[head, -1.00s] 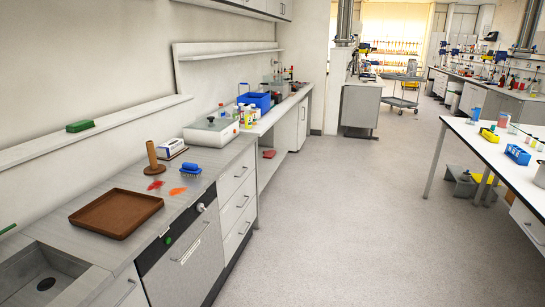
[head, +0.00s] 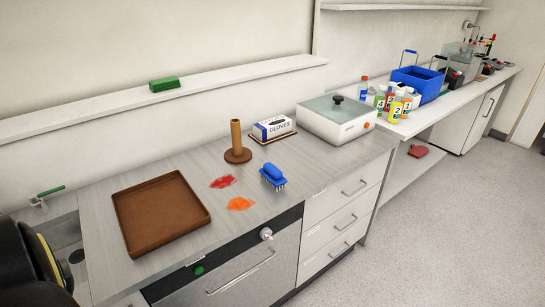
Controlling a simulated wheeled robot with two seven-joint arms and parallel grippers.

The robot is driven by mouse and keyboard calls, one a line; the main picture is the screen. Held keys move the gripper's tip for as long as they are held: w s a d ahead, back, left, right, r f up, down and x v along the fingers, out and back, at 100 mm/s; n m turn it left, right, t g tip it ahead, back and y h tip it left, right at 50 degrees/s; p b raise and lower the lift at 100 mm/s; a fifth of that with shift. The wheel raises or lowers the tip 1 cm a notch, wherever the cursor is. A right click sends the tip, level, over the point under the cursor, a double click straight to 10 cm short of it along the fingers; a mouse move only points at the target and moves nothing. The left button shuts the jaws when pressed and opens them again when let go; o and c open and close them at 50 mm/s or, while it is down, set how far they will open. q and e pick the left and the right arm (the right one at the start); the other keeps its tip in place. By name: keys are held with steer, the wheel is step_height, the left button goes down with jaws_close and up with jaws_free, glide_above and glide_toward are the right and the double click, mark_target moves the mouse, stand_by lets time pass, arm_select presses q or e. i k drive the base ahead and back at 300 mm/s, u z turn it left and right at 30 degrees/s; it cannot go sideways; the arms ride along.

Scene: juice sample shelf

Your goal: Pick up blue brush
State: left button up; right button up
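The blue brush (head: 272,175) lies on the grey counter near its front edge, bristles down, with its blue handle on top. It sits right of a red stain (head: 223,182) and up and right of an orange stain (head: 240,204). A dark part with a yellow band at the lower left edge seems to be part of my own arm. Neither gripper's fingers show, and nothing is touching the brush.
A brown tray (head: 160,213) lies left of the stains, beside the sink. A wooden peg stand (head: 237,143), a gloves box (head: 272,128) and a white device (head: 337,120) stand behind the brush. A green block (head: 165,84) rests on the wall shelf. Open floor (head: 440,215) lies at right.

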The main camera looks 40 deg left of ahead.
mark_target(271, 175)
steer(key=u, duration=1)
steer(key=i, duration=1.1)
steer(key=u, duration=1.2)
